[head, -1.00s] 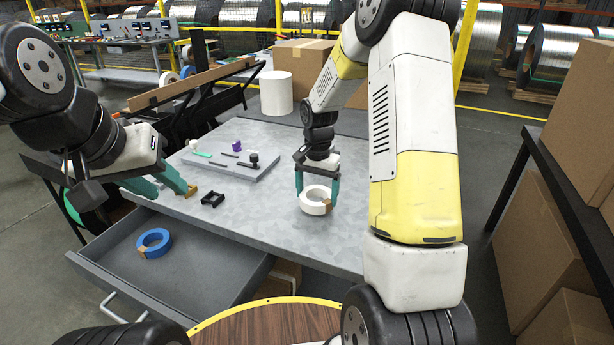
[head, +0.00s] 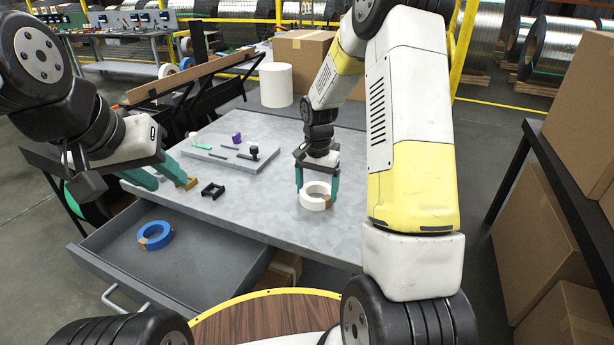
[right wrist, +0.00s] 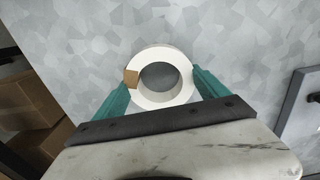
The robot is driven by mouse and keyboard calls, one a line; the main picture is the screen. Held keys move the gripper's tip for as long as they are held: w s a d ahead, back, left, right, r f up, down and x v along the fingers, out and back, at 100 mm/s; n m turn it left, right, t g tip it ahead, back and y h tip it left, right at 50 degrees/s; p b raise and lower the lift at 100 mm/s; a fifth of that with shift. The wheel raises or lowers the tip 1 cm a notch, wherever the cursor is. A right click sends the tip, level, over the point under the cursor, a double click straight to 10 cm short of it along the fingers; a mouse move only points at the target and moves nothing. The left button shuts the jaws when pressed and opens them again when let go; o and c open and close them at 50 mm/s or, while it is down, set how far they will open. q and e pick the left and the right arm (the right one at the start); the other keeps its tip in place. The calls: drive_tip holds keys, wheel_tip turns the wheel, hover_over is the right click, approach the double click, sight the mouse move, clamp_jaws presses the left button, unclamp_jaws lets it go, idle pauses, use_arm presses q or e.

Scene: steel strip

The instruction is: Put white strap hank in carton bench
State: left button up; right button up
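The white strap hank (head: 314,200), a thick ring with a tan band, lies flat on the grey steel bench top (head: 265,215). It also shows in the right wrist view (right wrist: 163,98). My right gripper (head: 317,187) points down over it, with a teal finger on each side. My left gripper (head: 171,184) is open and empty at the bench's left edge, one fingertip by a small tan block (head: 191,184). I cannot tell which bench is the carton bench.
An open grey drawer (head: 205,270) below the bench top holds a blue hank (head: 155,236). A grey board (head: 220,165) with small parts and a black holder (head: 213,190) lie left of the hank. A white cylinder (head: 276,85) and carton (head: 303,52) stand behind; cartons (head: 550,235) stand right.

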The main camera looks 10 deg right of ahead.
drive_tip(key=shift+o, duration=1.4)
drive_tip(key=shift+r, duration=0.1)
wheel_tip(320, 180, up, 8)
drive_tip(key=shift+f, duration=0.2)
